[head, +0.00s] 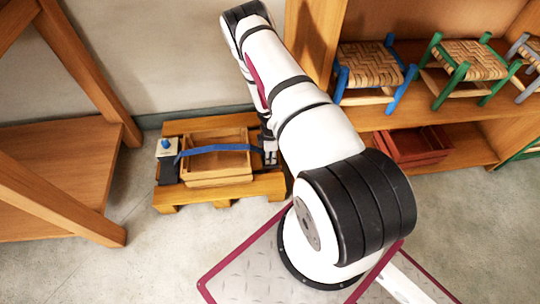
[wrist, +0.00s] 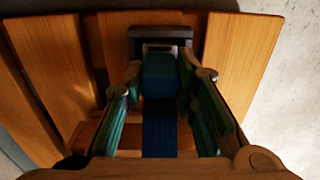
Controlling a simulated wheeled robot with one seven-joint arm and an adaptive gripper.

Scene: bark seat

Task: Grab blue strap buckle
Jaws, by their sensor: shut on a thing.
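A blue strap (head: 215,149) stretches across a wooden crate (head: 218,179) on a low pallet, from a grey-topped block (head: 167,150) at the left to my gripper (head: 267,142) at the right. In the wrist view, the blue strap buckle (wrist: 160,78) lies between the green-padded fingers of my gripper (wrist: 161,70), which is shut on it. The strap (wrist: 160,132) runs from the buckle toward the bottom of the picture. A dark holder with a grey edge (wrist: 160,35) is just beyond the buckle. Whether the buckle sits inside it is unclear.
The pallet (head: 235,196) stands against the wall. A wooden frame with a low shelf (head: 55,165) is at left. At right, a shelf unit (head: 462,150) holds woven stools (head: 370,68) and a red crate (head: 415,148). The floor in front of the pallet is clear.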

